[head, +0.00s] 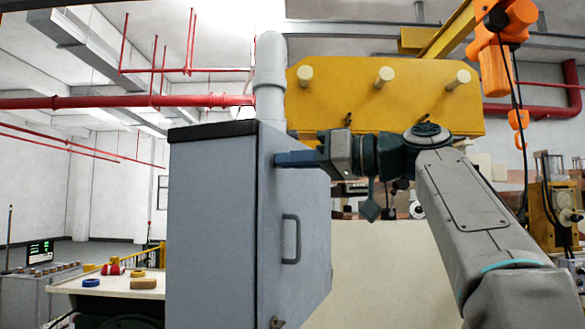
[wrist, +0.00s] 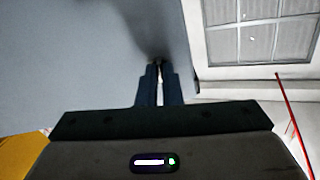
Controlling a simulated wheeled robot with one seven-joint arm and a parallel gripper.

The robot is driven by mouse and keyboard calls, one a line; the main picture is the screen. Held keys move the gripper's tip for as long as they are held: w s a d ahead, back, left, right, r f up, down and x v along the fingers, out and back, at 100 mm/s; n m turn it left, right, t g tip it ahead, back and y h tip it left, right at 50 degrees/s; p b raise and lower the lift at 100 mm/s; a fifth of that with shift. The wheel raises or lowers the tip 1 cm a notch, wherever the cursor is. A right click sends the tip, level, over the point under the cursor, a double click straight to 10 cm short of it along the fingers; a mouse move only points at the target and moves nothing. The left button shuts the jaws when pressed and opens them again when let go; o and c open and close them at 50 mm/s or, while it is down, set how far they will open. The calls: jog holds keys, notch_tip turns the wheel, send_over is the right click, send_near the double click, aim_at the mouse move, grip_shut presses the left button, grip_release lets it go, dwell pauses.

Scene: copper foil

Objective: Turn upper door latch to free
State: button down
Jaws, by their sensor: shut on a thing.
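A grey cabinet (head: 212,225) with a dark top edge stands in the middle of the head view. Its door (head: 312,215) faces right and has a vertical bar handle (head: 291,240). A small lower latch (head: 278,321) shows near the bottom of the door. My gripper (head: 280,159) reaches from the right to the upper part of the door, near its left edge. In the wrist view, the blue fingers (wrist: 158,70) are close together on a small dark piece, the upper latch, against the grey door surface. The fingers mostly hide the latch, so its angle cannot be told.
A grey pipe (head: 269,80) rises behind the cabinet top. A yellow panel with pegs (head: 350,95) stands behind my arm. An orange hoist (head: 495,65) hangs at the upper right. A bench (head: 110,283) with small coloured items stands left of the cabinet.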

jog(key=shift+n+b, duration=0.3)
jog(key=shift+n, duration=0.7)
jog(key=c, duration=1.6)
grip_release()
jog(key=v, duration=1.3)
jog(key=shift+s+d+b, duration=0.2)
jog(key=shift+d+b, duration=0.15)
jog(key=shift+b, duration=0.1)
